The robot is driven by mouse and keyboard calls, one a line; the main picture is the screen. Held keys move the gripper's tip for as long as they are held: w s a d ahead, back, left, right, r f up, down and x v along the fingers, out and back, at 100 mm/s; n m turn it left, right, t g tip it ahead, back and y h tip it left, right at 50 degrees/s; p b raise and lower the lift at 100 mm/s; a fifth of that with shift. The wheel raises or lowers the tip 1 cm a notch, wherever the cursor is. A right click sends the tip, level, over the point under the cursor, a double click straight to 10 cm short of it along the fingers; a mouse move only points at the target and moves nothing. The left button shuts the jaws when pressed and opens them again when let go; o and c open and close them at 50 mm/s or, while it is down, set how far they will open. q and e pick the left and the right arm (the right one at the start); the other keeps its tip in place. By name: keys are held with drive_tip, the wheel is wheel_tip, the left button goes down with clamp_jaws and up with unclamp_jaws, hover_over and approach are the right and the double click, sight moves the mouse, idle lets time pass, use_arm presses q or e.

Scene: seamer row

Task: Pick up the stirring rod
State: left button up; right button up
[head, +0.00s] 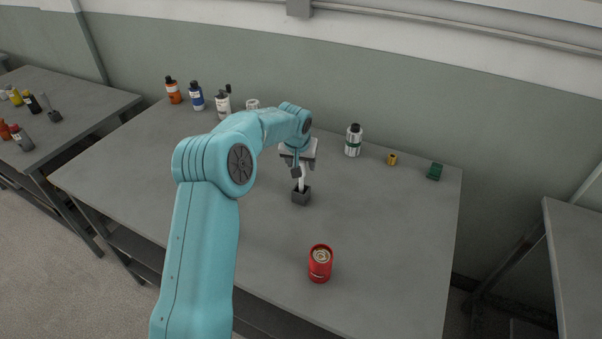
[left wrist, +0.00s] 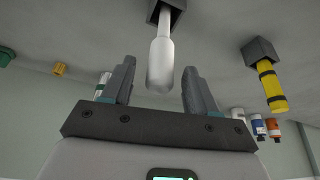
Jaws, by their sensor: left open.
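A white rod (head: 301,184), which I take to be the stirring rod, stands upright in a small dark block (head: 301,197) near the middle of the table. My left gripper (head: 303,168) is just above it, pointing down. In the left wrist view the white rod (left wrist: 161,58) shows with its free end between the two spread fingers of my left gripper (left wrist: 157,85), with gaps on both sides. The gripper is open and holds nothing. The rod's lower end is hidden in the block (left wrist: 168,10). My right gripper is not in view.
A red can (head: 320,263) stands toward the front. A white bottle with a green band (head: 353,141), a small yellow piece (head: 391,159) and a green block (head: 434,172) are at the back. Several bottles stand back left. A yellow, black-banded rod (left wrist: 272,88) stands in another block.

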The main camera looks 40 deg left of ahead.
use_arm(q)
drive_tip(key=shift+d+r, duration=0.1)
drive_tip(key=c, duration=0.3)
drive_tip(key=shift+s, duration=0.1)
clamp_jaws()
